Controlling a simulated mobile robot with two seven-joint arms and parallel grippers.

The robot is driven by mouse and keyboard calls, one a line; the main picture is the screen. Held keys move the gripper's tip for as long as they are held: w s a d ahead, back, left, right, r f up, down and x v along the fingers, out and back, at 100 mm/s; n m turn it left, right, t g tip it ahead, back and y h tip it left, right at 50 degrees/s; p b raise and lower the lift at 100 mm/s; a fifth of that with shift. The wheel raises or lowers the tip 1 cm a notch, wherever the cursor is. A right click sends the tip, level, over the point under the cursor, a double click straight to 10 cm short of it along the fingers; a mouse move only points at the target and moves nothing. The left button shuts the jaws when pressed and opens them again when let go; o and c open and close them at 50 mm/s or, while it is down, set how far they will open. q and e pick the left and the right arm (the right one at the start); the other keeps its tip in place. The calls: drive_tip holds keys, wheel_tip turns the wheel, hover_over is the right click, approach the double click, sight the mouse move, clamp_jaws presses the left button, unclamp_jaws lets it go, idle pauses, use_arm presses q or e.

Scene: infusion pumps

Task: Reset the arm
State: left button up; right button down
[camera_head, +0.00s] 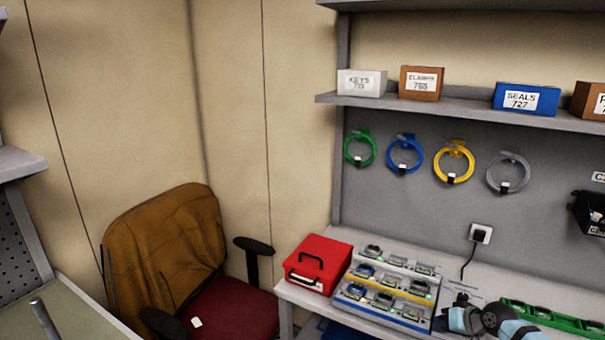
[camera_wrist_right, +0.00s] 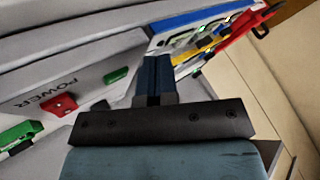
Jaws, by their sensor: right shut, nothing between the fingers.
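My right gripper (camera_head: 462,300) is at the bottom of the head view, over the bench and just right of the rack of small devices (camera_head: 384,311). In the right wrist view its dark fingers (camera_wrist_right: 154,75) are together, with nothing held between them. My left gripper is in neither view. The rack shows several small devices in tiers with blue and yellow edges; it also shows at the top of the right wrist view (camera_wrist_right: 190,38).
A red case (camera_head: 319,262) stands left of the rack. A green strip (camera_head: 550,317) lies to the right, near a wall plug (camera_head: 480,234). A shelf (camera_head: 450,104) with labelled boxes is above coloured tubing coils. A chair (camera_head: 225,310) with a brown jacket stands left.

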drive_tip(key=s+a+f+n+t, duration=0.1)
drive_tip(key=s+a+f, duration=0.5)
drive_tip(key=s+a, duration=0.15)
drive_tip(key=s+a+f+n, duration=0.2)
drive_tip(key=s+a+f, duration=0.35)
drive_tip(key=s, duration=0.35)
drive_tip(key=s+a+r+t+h, duration=0.1)
drive_tip(key=s+a, duration=0.2)
drive_tip(key=s, duration=0.6)
drive_tip(key=s+a+r+n+t, duration=0.1)
drive_tip(key=s+a, duration=0.2)
drive_tip(key=s, duration=0.6)
drive_tip(key=shift+t+h, duration=0.3)
drive_tip(key=shift+h, duration=0.1)
